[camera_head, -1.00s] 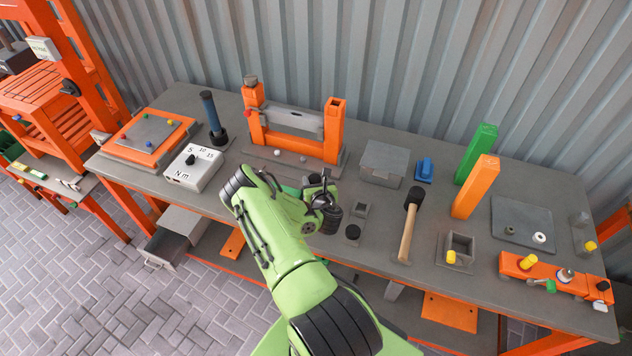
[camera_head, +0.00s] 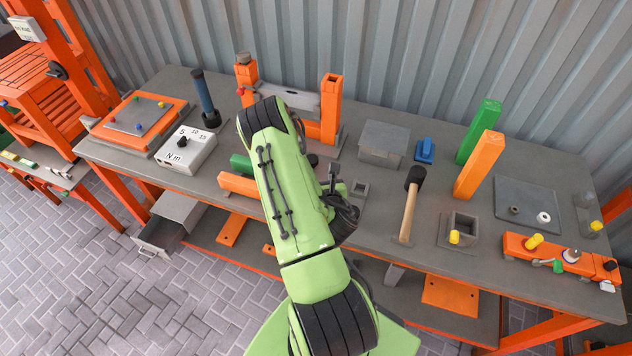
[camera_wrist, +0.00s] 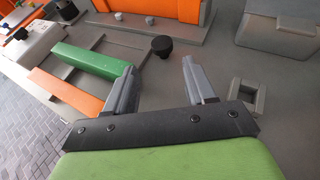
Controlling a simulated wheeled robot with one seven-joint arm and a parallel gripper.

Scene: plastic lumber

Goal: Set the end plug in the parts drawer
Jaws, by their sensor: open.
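My gripper (camera_wrist: 158,72) is open and empty above the bench, its two grey fingers spread apart. In the head view my gripper (camera_head: 335,178) is partly behind my green arm. A dark round plug-like piece (camera_wrist: 162,46) stands on the bench beyond the fingertips, apart from them. A small grey square block with a hole (camera_wrist: 248,97) lies to the right of the fingers, and also shows in the head view (camera_head: 360,188). I cannot tell which piece is the end plug. A grey drawer unit (camera_head: 178,213), pulled open, hangs under the bench's front left; its inside is hardly visible.
A green bar (camera_wrist: 95,64) and an orange bar (camera_wrist: 68,92) lie left of the fingers. An orange stand (camera_head: 330,108) rises behind. A mallet (camera_head: 409,208), upright green (camera_head: 478,130) and orange posts (camera_head: 478,165) and a square grey holder (camera_head: 461,228) stand to the right.

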